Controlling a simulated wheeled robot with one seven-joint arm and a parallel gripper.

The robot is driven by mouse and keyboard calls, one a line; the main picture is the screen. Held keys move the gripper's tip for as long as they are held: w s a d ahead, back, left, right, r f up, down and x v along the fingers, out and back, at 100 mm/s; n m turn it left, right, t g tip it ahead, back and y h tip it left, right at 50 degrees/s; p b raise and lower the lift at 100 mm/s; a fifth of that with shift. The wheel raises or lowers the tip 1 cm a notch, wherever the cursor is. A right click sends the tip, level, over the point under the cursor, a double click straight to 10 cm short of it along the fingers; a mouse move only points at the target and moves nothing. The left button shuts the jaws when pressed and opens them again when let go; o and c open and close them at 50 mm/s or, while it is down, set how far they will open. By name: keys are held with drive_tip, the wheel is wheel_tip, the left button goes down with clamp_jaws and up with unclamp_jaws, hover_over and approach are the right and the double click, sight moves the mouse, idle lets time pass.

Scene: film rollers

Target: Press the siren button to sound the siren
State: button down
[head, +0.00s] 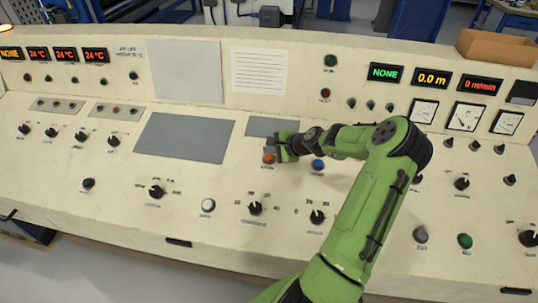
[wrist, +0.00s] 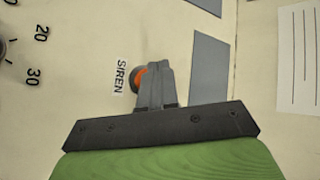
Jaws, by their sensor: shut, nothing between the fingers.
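The siren button is an orange-red round button (head: 268,158) on the sloped cream console, just below the small grey panel in the head view. In the wrist view the orange button (wrist: 138,78) shows beside the word SIREN, partly hidden behind my fingers. My gripper (head: 279,147) is shut and empty, with its fingertips (wrist: 155,72) right at the button in the wrist view. The fingers overlap the button's edge in the picture. I cannot tell whether they touch it or whether it is pushed in.
A blue button (head: 317,165) sits right of the siren button, under my forearm. A white button (head: 208,205) and black knobs (head: 255,208) lie nearer the front edge. A large grey panel (head: 185,137) is to the left. A cardboard box (head: 497,47) stands on the console's back right.

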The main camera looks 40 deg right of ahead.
drive_tip(key=r+p, duration=0.1)
drive_tip(key=r, duration=0.1)
drive_tip(key=r+p, duration=0.1)
drive_tip(key=shift+s+a+r+p, duration=0.3)
drive_tip(key=shift+a+r, duration=0.05)
drive_tip(key=shift+r, duration=0.05)
idle(0.5)
